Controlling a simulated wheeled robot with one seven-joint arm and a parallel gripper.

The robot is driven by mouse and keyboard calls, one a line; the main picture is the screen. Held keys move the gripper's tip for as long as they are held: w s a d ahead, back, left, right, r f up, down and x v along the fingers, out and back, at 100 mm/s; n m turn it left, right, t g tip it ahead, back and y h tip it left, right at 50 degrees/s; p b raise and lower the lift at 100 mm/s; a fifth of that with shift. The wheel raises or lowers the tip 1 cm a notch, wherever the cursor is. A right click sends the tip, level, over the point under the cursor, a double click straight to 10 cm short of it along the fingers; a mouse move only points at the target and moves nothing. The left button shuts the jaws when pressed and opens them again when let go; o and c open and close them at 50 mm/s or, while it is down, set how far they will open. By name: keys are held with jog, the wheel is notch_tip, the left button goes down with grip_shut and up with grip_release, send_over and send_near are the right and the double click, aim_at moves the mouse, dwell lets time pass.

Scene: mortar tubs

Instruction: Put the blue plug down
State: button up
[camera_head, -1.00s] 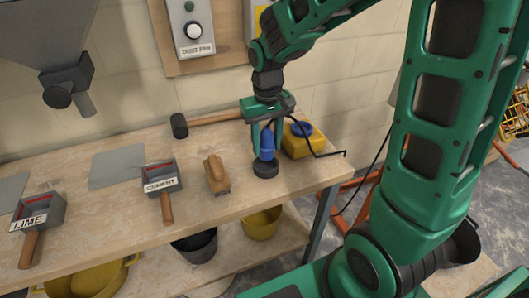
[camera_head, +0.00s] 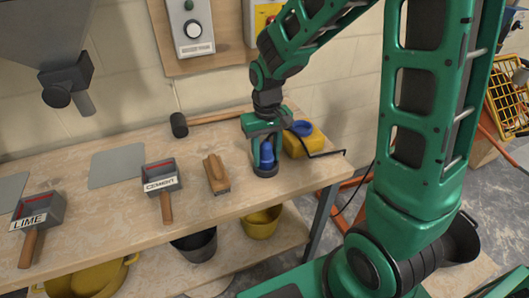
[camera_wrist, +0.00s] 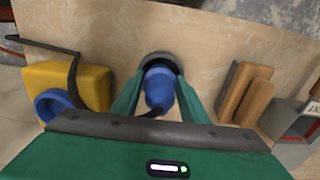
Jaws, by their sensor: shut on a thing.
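The blue plug (camera_head: 266,154) stands upright near the right end of the wooden bench, with its dark round base at the bench top. In the wrist view the blue plug (camera_wrist: 159,88) sits between the two green fingers, with its dark ring (camera_wrist: 160,62) beyond it. My gripper (camera_head: 265,160) points down and is shut on the plug. I cannot tell whether the base bears fully on the wood. A black cable runs from the plug toward the yellow box.
The yellow box (camera_head: 308,145) with a blue round socket (camera_head: 301,128) stands close behind right. A wooden float (camera_head: 216,174) lies to the left, then the cement scoop (camera_head: 161,176) and lime scoop (camera_head: 38,215). A mallet (camera_head: 180,124) lies behind.

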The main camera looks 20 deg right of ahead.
jog(key=shift+f, duration=0.1)
jog(key=o, duration=1.1)
jog(key=shift+o, duration=0.2)
jog(key=shift+s+d, duration=0.1)
jog(key=shift+d, duration=0.1)
notch_tip(320, 180, up, 13)
jog(key=shift+a+r, duration=0.1)
jog(key=shift+a, duration=0.05)
jog(key=s+d+f+m, duration=0.1)
jog(key=s+d+m, duration=0.2)
jog(key=s+d, duration=0.5)
jog(key=s+d+m, duration=0.3)
jog(key=s+d, duration=0.6)
jog(key=s, duration=0.6)
jog(key=shift+f, duration=0.35)
jog(key=shift+s, duration=0.1)
